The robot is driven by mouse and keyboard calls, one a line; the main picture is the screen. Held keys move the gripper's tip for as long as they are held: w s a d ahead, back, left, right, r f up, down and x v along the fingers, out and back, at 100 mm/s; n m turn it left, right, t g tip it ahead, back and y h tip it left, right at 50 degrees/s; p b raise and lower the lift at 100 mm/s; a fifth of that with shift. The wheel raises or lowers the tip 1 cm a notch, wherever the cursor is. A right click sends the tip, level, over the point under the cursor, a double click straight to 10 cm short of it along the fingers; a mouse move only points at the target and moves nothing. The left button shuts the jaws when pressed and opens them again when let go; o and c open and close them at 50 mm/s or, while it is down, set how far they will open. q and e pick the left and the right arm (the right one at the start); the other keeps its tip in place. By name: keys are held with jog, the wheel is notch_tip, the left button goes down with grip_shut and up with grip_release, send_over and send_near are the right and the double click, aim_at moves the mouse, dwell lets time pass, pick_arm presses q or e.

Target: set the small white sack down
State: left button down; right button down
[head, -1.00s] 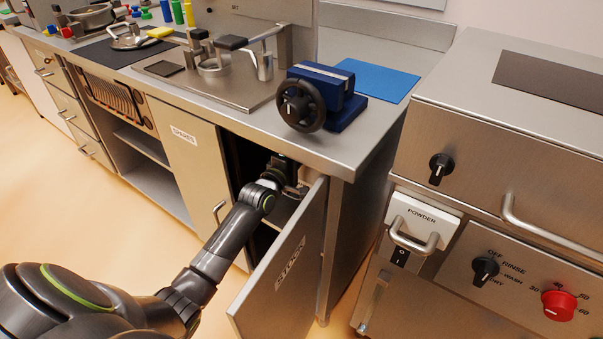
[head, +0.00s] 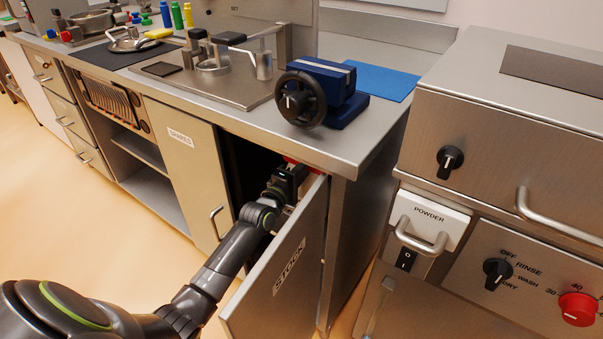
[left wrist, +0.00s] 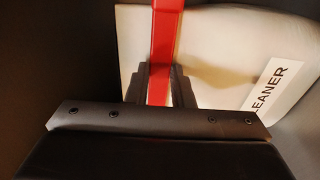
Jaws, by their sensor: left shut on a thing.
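The small white sack (left wrist: 225,45) fills much of the left wrist view, pale, with a label reading "CLEANER" at its right side. A red strip (left wrist: 166,40) runs down in front of it to between my fingers. My left gripper (left wrist: 160,88) is shut on this red strip, with the sack right behind it. In the head view my left gripper (head: 290,178) is inside the open stock cupboard, behind the door's upper edge. A bit of red (head: 300,164) shows just beyond it. The sack's base and what lies under it are hidden. My right gripper is out of view.
The open door (head: 290,265) marked "STOCK" stands close to my left arm's right side. The countertop (head: 250,118) overhangs the cupboard, with a blue device (head: 335,90) with a black handwheel on it. The machine with the powder drawer (head: 428,225) stands at right.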

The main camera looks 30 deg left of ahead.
pick_arm(q)
jog(key=shift+r, duration=0.1)
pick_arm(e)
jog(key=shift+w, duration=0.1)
pick_arm(q)
jog(key=c, duration=1.3)
grip_release()
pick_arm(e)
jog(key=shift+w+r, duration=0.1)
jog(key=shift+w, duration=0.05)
pick_arm(q)
jog(key=shift+o, duration=0.2)
jog(key=s+a+p, duration=0.1)
jog(key=s+p, duration=0.2)
jog(key=s, duration=0.9)
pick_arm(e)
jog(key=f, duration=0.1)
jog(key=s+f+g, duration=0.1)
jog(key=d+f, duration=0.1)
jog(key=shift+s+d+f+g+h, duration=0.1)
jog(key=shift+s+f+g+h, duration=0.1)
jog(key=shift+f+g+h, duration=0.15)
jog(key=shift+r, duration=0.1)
